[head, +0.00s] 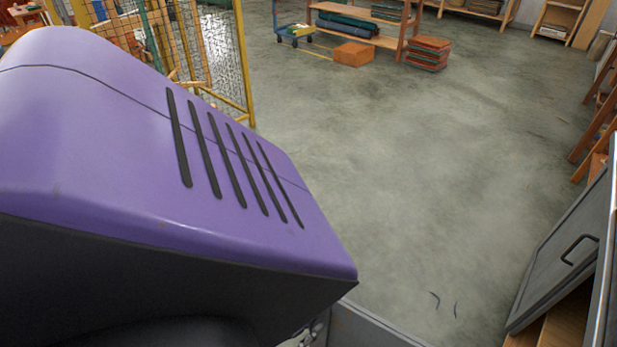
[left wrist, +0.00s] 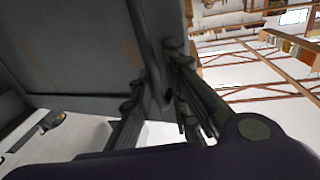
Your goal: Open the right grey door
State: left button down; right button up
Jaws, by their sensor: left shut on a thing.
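My left gripper (head: 308,336) shows only in part at the bottom of the head view, beside a grey panel (head: 372,330). In the left wrist view my left gripper (left wrist: 160,105) has its fingers on both sides of a dark handle bar (left wrist: 155,62) at the edge of a grey door panel (left wrist: 75,45). It is shut on that handle. Another grey door (head: 558,245) with a dark handle (head: 580,249) stands at an angle at the right of the head view. Which of the two is the right door, I cannot tell. My right gripper is not in view.
Wooden shelf parts (head: 566,322) show beneath the door at right. A yellow mesh cage (head: 215,50) stands at upper left. An orange box (head: 352,54), stacked crates (head: 428,52) and a blue trolley (head: 294,34) are at the back.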

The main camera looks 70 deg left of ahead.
pick_arm(q)
jog(key=shift+s+d, duration=0.15)
jog(key=shift+d, duration=0.6)
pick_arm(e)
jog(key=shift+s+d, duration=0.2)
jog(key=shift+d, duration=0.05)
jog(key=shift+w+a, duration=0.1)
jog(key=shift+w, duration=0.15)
pick_arm(q)
jog(key=c, duration=1.8)
grip_release()
jog(key=shift+c, duration=0.2)
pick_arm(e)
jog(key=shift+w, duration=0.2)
pick_arm(q)
jog(key=shift+a, duration=0.1)
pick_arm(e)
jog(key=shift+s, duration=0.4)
pick_arm(q)
notch_tip(320, 180, up, 10)
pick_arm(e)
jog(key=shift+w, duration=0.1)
